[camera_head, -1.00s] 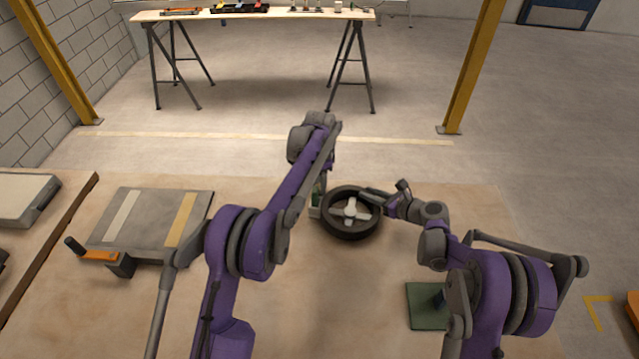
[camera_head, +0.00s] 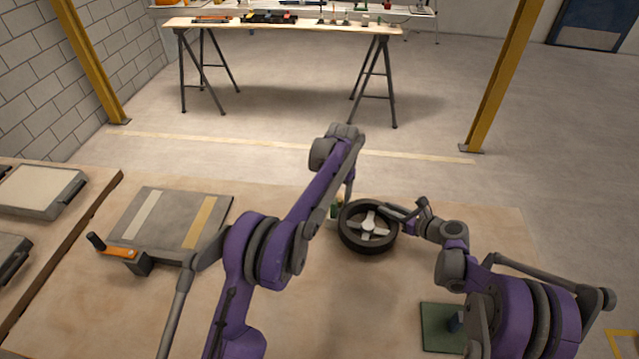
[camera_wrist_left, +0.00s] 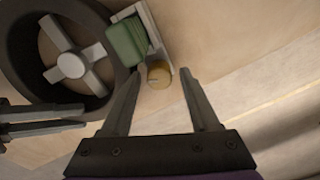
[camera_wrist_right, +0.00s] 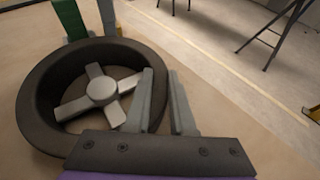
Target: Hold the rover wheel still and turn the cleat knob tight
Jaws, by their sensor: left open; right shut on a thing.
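The rover wheel (camera_head: 352,237), dark with a pale four-spoke hub, lies on the sandy bed; it also shows in the right wrist view (camera_wrist_right: 34,112). My right gripper (camera_head: 388,209) is shut on the wheel's rim, with its fingers (camera_wrist_right: 162,78) on either side of the wall. The cleat knob (camera_wrist_left: 158,74), small, round and tan, sits beside a green block (camera_wrist_left: 126,40) on a pale plate by the wheel. My left gripper (camera_wrist_left: 160,80) is open, its fingertips on both sides of the knob with gaps. In the head view my left arm mostly hides the knob area.
A grey panel (camera_head: 165,222) with two stripes and an orange-handled crank (camera_head: 118,252) lies to the left. A green pad (camera_head: 438,328) lies at the front right. A trestle table (camera_head: 290,27) with small items stands behind. The bed between panel and wheel is partly covered by my left arm.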

